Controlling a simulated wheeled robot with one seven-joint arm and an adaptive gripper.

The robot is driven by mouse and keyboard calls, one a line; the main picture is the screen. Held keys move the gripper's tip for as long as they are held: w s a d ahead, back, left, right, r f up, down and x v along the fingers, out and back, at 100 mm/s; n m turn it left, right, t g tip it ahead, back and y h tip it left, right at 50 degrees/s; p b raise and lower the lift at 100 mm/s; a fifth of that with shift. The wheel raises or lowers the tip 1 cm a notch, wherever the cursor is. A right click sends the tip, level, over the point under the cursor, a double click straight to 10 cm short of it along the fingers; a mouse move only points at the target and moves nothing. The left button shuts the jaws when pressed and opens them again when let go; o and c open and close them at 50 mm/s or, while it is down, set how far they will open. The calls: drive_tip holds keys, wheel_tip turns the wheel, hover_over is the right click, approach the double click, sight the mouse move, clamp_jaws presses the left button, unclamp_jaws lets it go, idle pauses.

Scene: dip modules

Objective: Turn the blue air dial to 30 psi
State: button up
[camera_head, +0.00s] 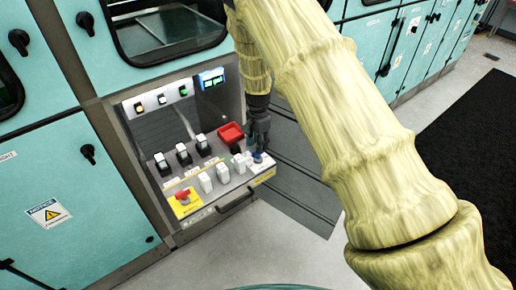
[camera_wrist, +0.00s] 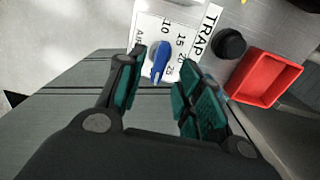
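The blue air dial (camera_wrist: 160,62) shows in the wrist view on a white label with the numbers 10, 15, 20 and 25. Its blue grip runs nearly along the picture's vertical; I cannot tell which end is the pointer. No 30 mark can be made out. My gripper (camera_wrist: 164,60) is open, with one finger left of the dial and one right of it, and gaps show on both sides. In the head view the dial (camera_head: 257,157) is at the right end of the control panel, just below my gripper (camera_head: 260,146).
A black knob (camera_wrist: 229,42) and a red open box (camera_wrist: 265,77) lie right of the dial in the wrist view. In the head view, several white and black switches (camera_head: 183,154) and a red stop button (camera_head: 183,196) on yellow share the panel. A handle bar (camera_head: 237,203) runs below.

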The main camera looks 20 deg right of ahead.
wheel_tip(320, 180, up, 8)
drive_tip(key=shift+r, duration=0.15)
idle(0.6)
drive_tip(key=s+d+f+n+h, duration=0.1)
drive_tip(key=s+d+f+n, duration=0.15)
drive_tip(key=s+f, duration=0.75)
drive_tip(key=s+d+f+n+h, duration=0.1)
drive_tip(key=s+d+f+n, duration=0.15)
drive_tip(key=s+f, duration=0.85)
drive_tip(key=s+a+f+n, duration=0.1)
drive_tip(key=s+n, duration=0.2)
drive_tip(key=s, duration=0.6)
drive_tip(key=s+a+f+n+y, duration=0.1)
drive_tip(key=s+a+f+n, duration=0.1)
drive_tip(key=s, duration=0.7)
drive_tip(key=s+a+f+n+y, duration=0.1)
drive_tip(key=s+a+f+n, duration=0.1)
drive_tip(key=s, duration=0.7)
drive_tip(key=shift+s+n, duration=0.35)
drive_tip(key=shift+n, duration=0.55)
